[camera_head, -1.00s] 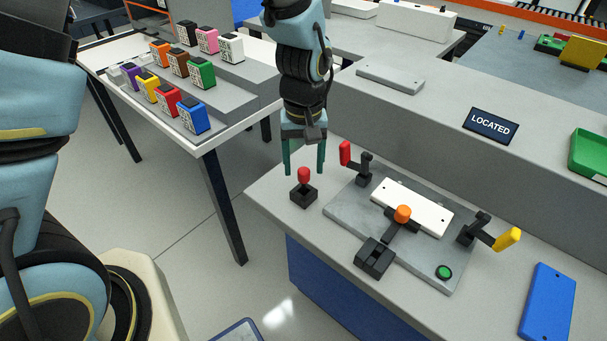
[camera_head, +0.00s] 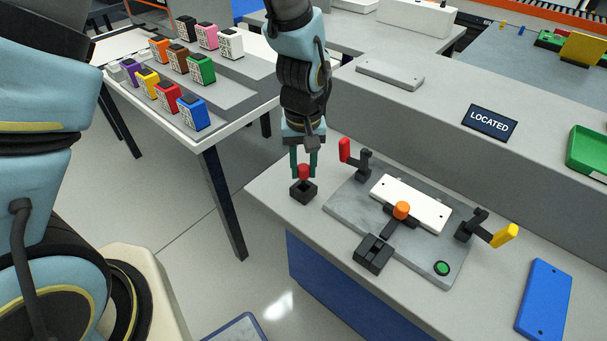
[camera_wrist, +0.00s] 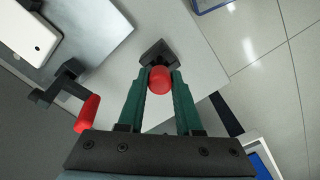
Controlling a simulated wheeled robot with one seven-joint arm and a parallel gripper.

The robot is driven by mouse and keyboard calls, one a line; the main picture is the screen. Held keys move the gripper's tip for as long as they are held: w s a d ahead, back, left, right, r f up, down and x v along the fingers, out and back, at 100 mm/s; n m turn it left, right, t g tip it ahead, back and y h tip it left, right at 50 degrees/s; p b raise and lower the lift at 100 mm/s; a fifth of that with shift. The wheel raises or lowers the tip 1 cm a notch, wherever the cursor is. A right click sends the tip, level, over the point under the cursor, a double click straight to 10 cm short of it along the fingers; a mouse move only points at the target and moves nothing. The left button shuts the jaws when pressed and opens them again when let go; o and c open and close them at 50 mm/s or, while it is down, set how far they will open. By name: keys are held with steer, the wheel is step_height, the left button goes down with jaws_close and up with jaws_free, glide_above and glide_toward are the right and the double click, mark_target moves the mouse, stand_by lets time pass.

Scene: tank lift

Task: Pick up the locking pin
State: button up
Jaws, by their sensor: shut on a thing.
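The locking pin (camera_head: 304,172) has a red rounded head and stands in a small black square holder (camera_head: 304,192) at the left end of the grey bench. My gripper (camera_head: 304,170) points down over it, with its two green fingers shut on the red head from both sides. In the wrist view the red head (camera_wrist: 160,80) sits between the fingertips, with the black holder (camera_wrist: 157,52) just beyond. The pin's shaft is hidden, and the pin still appears seated in the holder.
Right of the holder lies a grey fixture plate (camera_head: 345,212) with a red-handled clamp (camera_head: 345,150), a yellow-handled clamp (camera_head: 504,236), an orange knob (camera_head: 401,210) and a white plate (camera_head: 425,208). A blue plate (camera_head: 545,300) lies far right. A "LOCATED" sign (camera_head: 489,123) stands behind.

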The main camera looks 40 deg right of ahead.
jaws_close()
steer(key=shift+r, duration=0.1)
